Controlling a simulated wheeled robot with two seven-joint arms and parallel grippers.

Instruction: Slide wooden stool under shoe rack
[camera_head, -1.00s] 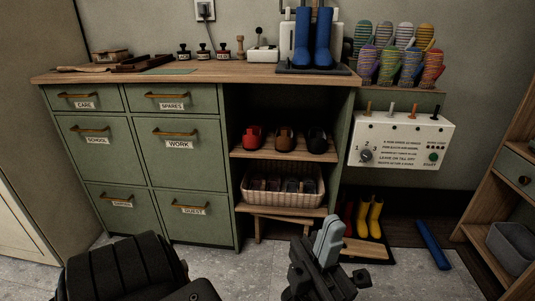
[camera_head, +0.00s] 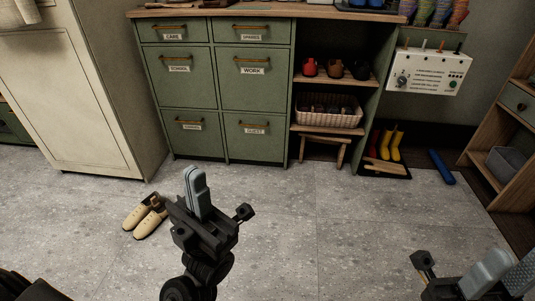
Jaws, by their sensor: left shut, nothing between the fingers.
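The wooden stool (camera_head: 341,154) stands below the basket shelf in the open bay of the shoe rack (camera_head: 371,111). Its seat edge lies just beneath that shelf, and its splayed legs show on the floor. How deep it sits cannot be told. My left gripper (camera_head: 195,190) is shut and empty, upright over the grey floor in front of the drawers, well apart from the stool. My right gripper (camera_head: 490,270) is partly in view at the lower right, apart from the stool; its finger gap is unclear.
Beige shoes (camera_head: 149,215) lie on the floor left of my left gripper. A boot tray (camera_head: 393,172) with yellow boots (camera_head: 391,142) and a blue object (camera_head: 441,167) lie right of the rack. A cream cabinet (camera_head: 75,90) stands left. The middle floor is clear.

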